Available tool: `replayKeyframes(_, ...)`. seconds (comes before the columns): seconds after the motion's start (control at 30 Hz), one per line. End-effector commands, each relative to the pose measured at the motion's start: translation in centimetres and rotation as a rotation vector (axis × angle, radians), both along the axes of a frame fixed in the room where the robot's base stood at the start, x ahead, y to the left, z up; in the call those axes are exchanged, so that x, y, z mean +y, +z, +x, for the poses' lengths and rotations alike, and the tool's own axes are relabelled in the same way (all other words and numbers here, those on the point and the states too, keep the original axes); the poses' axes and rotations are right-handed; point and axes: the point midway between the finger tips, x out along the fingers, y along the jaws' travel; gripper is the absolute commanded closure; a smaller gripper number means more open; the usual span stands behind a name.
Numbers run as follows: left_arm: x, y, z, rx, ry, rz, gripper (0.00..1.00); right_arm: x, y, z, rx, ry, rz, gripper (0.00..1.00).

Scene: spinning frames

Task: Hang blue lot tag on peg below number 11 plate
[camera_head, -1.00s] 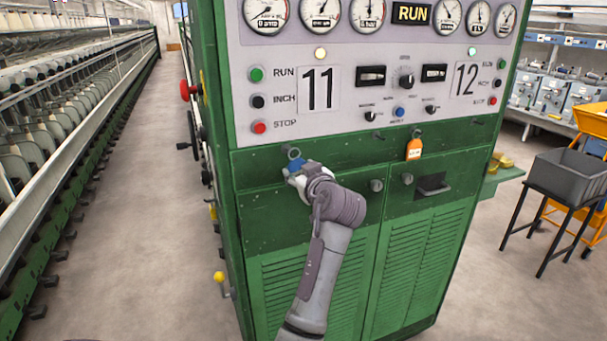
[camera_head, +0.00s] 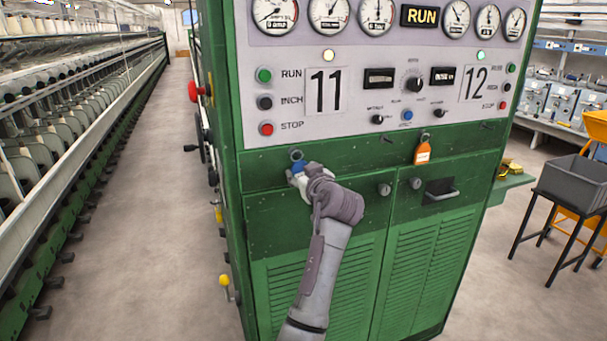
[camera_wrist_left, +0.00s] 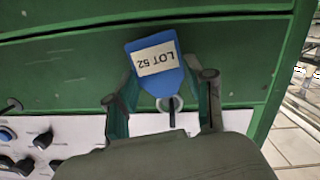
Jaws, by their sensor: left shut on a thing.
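The blue lot tag (camera_head: 298,167) is at the front of the green machine, below the number 11 plate (camera_head: 325,91). My left gripper (camera_head: 304,174) is shut on it. In the left wrist view the tag (camera_wrist_left: 155,62) reads LOT 52 upside down, between the two fingers of the gripper (camera_wrist_left: 160,92). Its grey ring (camera_wrist_left: 170,103) shows at its narrow end, above the gripper in the head view. A dark pin-like shape shows at the ring; I cannot tell whether the peg passes through it. My right gripper is out of view.
An orange tag (camera_head: 422,152) hangs below the number 12 plate (camera_head: 475,84). Round knobs (camera_head: 384,189) and a drawer handle (camera_head: 441,194) stick out lower down. A grey bin (camera_head: 577,182) on a black stand is at the right. The left aisle floor is clear.

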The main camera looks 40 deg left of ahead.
Motion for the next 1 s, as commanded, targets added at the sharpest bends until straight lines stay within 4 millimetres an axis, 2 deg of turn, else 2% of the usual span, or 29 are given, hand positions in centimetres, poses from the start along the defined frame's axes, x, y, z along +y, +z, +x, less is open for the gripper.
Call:
replayKeyframes(0.37, 0.0, 0.0, 0.0, 0.000, -0.001, 0.000, 0.73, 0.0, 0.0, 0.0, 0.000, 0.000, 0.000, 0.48)
replayKeyframes(0.4, 0.0, 0.0, 0.0, 0.000, -0.001, 0.000, 0.40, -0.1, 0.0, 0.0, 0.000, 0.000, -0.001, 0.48)
replayKeyframes(0.53, 0.0, 0.0, 0.0, 0.000, -0.001, 0.000, 0.19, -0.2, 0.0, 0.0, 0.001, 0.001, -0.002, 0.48)
replayKeyframes(0.87, -0.1, 0.0, 0.0, 0.000, -0.001, 0.000, 0.18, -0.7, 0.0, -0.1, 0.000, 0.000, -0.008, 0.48)
replayKeyframes(1.0, -1.3, 0.2, -0.5, -0.001, -0.004, 0.000, 0.18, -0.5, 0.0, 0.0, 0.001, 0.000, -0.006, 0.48)
